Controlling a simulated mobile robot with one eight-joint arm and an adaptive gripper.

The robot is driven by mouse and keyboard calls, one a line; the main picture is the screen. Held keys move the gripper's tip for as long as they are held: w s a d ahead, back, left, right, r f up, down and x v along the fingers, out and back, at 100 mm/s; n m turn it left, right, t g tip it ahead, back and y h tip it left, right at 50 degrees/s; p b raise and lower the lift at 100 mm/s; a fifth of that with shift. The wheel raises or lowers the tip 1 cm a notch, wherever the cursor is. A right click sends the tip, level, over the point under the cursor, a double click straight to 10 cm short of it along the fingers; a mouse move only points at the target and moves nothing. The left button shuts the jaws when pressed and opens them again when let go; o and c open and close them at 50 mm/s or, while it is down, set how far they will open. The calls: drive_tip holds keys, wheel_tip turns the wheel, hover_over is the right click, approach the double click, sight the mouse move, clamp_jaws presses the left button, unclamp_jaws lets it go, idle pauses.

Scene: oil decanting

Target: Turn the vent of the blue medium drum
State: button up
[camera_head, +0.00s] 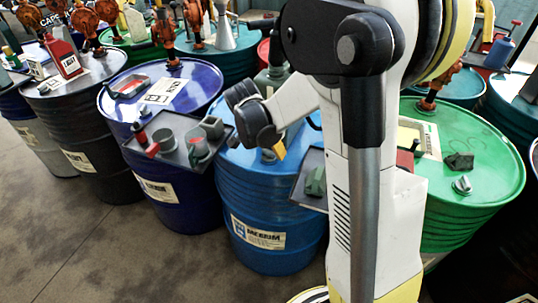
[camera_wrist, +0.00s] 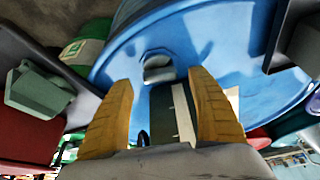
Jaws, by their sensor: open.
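The blue medium drum (camera_head: 270,242) stands in the front row, with its label facing forward. My gripper (camera_head: 279,150) is over its top, and my arm hides much of the lid. In the wrist view the drum's blue top (camera_wrist: 225,60) fills the middle. A grey vent knob (camera_wrist: 158,68) stands on it, just beyond and between my two yellow fingers (camera_wrist: 160,82). The fingers are apart and hold nothing. Whether they touch the knob cannot be told. A small grey fitting, likely the vent, shows below the fingertips in the head view (camera_head: 268,156).
A tray with cups (camera_head: 175,155) juts out left of the drum, and another tray (camera_head: 308,190) with a green item is on its right. A dark blue drum (camera_head: 175,205) and a green drum (camera_head: 480,195) flank it. Floor in front is clear.

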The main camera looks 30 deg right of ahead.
drive_tip(key=shift+x, duration=1)
drive_tip(key=c, duration=1.2)
drive_tip(key=shift+o, duration=0.2)
drive_tip(key=shift+n+t+y, duration=0.3)
drive_tip(key=shift+n+t, duration=0.05)
drive_tip(key=shift+n, duration=0.85)
drive_tip(key=shift+n+t+y, duration=0.3)
drive_tip(key=shift+n+t, duration=0.05)
drive_tip(key=shift+n, duration=0.85)
drive_tip(key=o, duration=1.2)
drive_tip(key=shift+c, duration=0.2)
drive_tip(key=shift+r, duration=0.1)
